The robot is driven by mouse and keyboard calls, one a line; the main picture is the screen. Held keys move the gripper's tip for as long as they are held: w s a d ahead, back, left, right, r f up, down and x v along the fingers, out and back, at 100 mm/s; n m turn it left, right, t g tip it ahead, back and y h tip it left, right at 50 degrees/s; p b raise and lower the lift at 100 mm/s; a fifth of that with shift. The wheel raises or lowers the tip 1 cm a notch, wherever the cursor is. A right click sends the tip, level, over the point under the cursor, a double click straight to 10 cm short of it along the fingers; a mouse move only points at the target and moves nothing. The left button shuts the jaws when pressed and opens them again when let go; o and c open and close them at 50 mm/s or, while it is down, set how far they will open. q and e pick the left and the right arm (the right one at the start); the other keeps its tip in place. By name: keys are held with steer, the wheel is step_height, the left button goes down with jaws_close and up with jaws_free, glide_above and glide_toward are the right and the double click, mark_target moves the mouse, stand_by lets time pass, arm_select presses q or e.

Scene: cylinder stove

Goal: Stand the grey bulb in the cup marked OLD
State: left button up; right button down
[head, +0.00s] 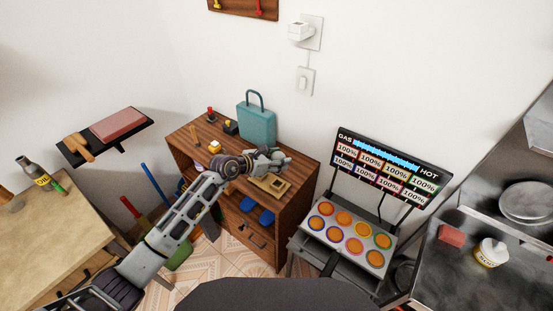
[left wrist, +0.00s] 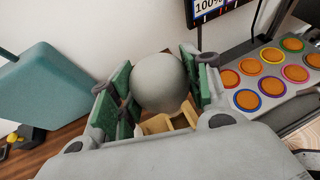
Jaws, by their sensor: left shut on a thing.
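The grey bulb (left wrist: 160,84) shows in the left wrist view as a round grey globe between the green finger pads of my left gripper (left wrist: 158,90). The gripper is shut on it. In the head view my left gripper (head: 278,160) is over the right part of the wooden cabinet top, and I cannot make out the bulb there. A pale wooden holder (head: 268,186) lies under the gripper; part of it shows below the bulb in the left wrist view (left wrist: 165,122). I cannot read OLD on any cup. My right gripper is not in view.
The wooden cabinet (head: 296,208) also carries a teal case (head: 257,126) and small items at its left. Right of it stands a panel with coloured discs (head: 350,236) under a screen (head: 388,168). A white tub with a yellow label (head: 490,252) is on the metal counter.

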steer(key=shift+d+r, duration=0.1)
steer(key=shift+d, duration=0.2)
